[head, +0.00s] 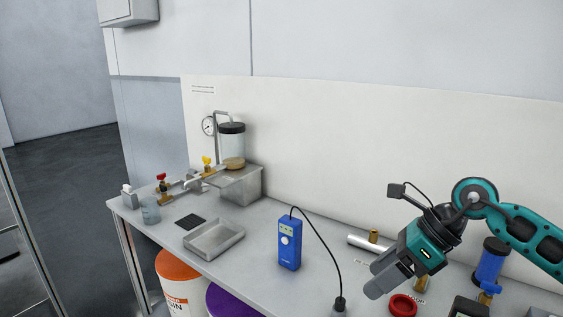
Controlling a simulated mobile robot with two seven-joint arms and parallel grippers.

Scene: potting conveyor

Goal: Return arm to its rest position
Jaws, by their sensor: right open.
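My right gripper (383,281) hangs over the right part of the bench, pointing down and to the left. Its teal and black arm comes in from the right edge. The jaws are open, and I see nothing held between them. A red ring (403,306) lies on the bench just right of and below the fingertips. A brass piece (421,284) stands partly hidden behind the gripper. My left gripper is not in view.
The grey bench (245,245) holds a blue meter (289,245) with a black cable, a metal tray (214,238), a silver cylinder (366,244) and a blue cylinder (490,262). A clear jar (232,147) stands at the back left. Orange (178,266) and purple (228,302) buckets stand at the bench front.

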